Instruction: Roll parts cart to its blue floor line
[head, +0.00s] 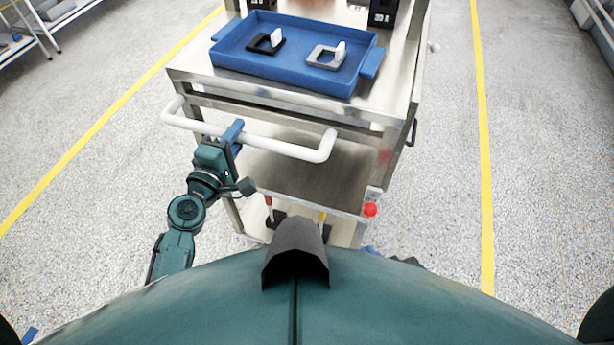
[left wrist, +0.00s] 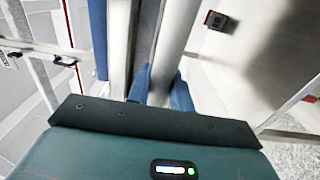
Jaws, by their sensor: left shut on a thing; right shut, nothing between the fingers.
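The parts cart (head: 190,75) is a metal trolley straight ahead, with a white push handle (head: 290,149) facing me. My left gripper (head: 232,136) is shut on the left part of that handle. In the left wrist view its blue fingers (left wrist: 161,88) stand on both sides of the pale handle bar (left wrist: 176,45). Of my right gripper (head: 369,250) only a small blue bit shows past my body, below the cart's lower right corner. No blue floor line can be made out; a small blue patch at the bottom left edge is unclear.
A blue tray (head: 285,77) on the cart top holds a black part (head: 264,42) and a grey part (head: 327,56). A red button (head: 370,209) sits low on the cart's right. Yellow floor lines run along both sides, with clear floor around the cart.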

